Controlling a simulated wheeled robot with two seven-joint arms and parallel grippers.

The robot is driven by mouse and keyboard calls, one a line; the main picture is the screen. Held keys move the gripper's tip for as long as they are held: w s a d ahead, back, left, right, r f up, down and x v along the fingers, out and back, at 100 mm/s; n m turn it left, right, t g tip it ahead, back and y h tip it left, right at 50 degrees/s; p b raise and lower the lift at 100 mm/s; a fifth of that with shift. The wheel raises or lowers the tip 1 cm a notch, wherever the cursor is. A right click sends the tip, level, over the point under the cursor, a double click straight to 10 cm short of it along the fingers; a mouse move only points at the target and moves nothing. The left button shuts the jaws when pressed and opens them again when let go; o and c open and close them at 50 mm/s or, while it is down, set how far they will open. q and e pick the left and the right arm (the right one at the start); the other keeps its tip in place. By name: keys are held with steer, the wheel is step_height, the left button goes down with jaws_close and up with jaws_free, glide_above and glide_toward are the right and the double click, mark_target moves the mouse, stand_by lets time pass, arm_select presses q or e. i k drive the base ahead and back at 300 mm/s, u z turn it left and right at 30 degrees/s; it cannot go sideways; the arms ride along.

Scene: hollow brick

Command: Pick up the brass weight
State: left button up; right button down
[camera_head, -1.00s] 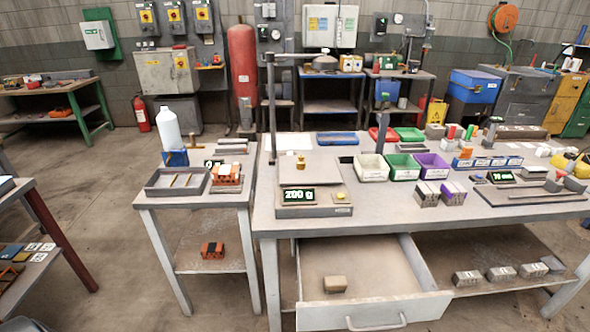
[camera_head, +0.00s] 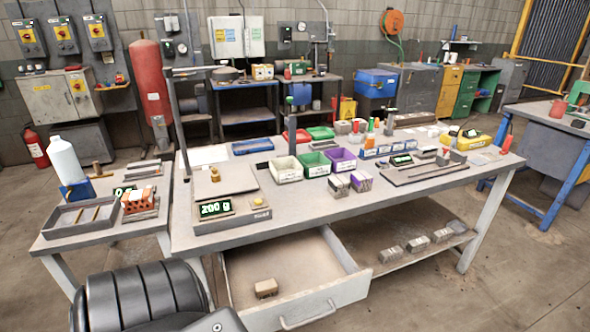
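The brass weight (camera_head: 215,174) is a small golden knobbed piece. It stands upright on the flat plate of a grey scale (camera_head: 238,180) near the left end of the long workbench. The scale's green display (camera_head: 215,208) reads 200 g. A smaller yellowish piece (camera_head: 258,202) sits on the scale's front part, right of the display. A dark ribbed link of my own arm shows at the lower left, in front of the side table. Neither gripper shows, so their fingers cannot be seen.
An open drawer (camera_head: 345,290) holding a tan block (camera_head: 266,288) juts out below the scale. A dark post (camera_head: 181,120) stands behind the scale. Coloured bins (camera_head: 341,160) stand to its right. A side table with a grey tray (camera_head: 62,219) and a white bottle (camera_head: 65,160) adjoins at left.

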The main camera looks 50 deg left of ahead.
mark_target(215, 176)
steer(key=z, duration=0.35)
steer(key=i, duration=2.45)
steer(key=u, duration=3.45)
steer(key=i, duration=0.55)
